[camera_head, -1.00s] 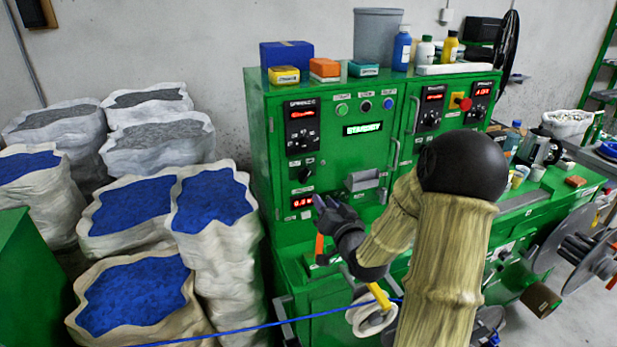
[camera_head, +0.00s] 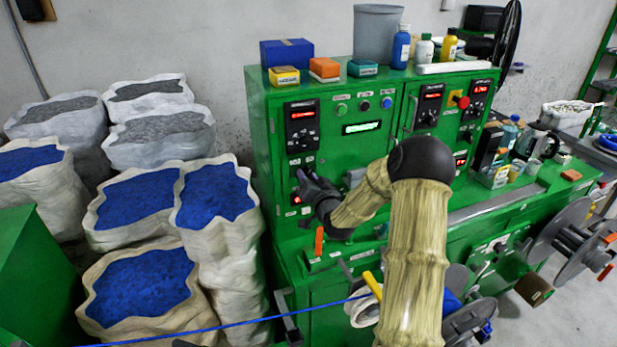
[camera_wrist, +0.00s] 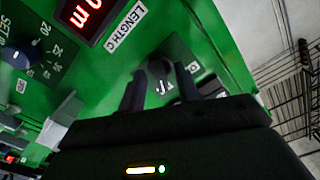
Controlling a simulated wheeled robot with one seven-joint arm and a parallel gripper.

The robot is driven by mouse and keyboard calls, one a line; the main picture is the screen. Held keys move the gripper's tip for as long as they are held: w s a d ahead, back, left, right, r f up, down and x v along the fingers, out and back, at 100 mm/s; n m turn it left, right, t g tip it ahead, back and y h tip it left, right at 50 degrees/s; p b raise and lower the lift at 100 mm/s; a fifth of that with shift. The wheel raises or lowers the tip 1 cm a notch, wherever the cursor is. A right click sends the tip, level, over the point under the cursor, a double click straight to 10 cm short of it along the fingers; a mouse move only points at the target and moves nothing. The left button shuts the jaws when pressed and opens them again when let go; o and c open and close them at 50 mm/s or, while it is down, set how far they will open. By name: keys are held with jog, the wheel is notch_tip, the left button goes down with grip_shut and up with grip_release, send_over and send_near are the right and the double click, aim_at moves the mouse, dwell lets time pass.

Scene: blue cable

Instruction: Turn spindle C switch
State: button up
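The spindle C panel (camera_head: 301,125), with red digits, is on the left of the green cabinet (camera_head: 340,92). My gripper (camera_head: 304,180) is low on this panel's side of the cabinet, below the digits, and hides the black switch there. In the wrist view, a dark rotary knob (camera_wrist: 158,70) on the green face lies between the fingers of my gripper (camera_wrist: 160,75). The fingers are apart, one on each side of it. Whether they touch it I cannot tell. The "LENGTH C" display (camera_wrist: 88,14) is beside it.
A black dial (camera_wrist: 22,54) is at the left in the wrist view. Sacks of blue granules (camera_head: 212,192) stand left of the cabinet. An orange-red handle (camera_head: 319,241) stands on the ledge below my gripper. A blue cable (camera_head: 240,324) crosses the front.

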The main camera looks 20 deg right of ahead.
grip_shut()
jog(key=shift+f+n+b, duration=0.15)
jog(key=shift+n+b, duration=0.35)
jog(key=shift+b, duration=0.65)
jog(key=n+b, duration=1)
jog(key=b, duration=0.7)
jog(key=shift+n+b, duration=0.3)
jog(key=shift+n, duration=0.1)
jog(key=shift+r, duration=0.2)
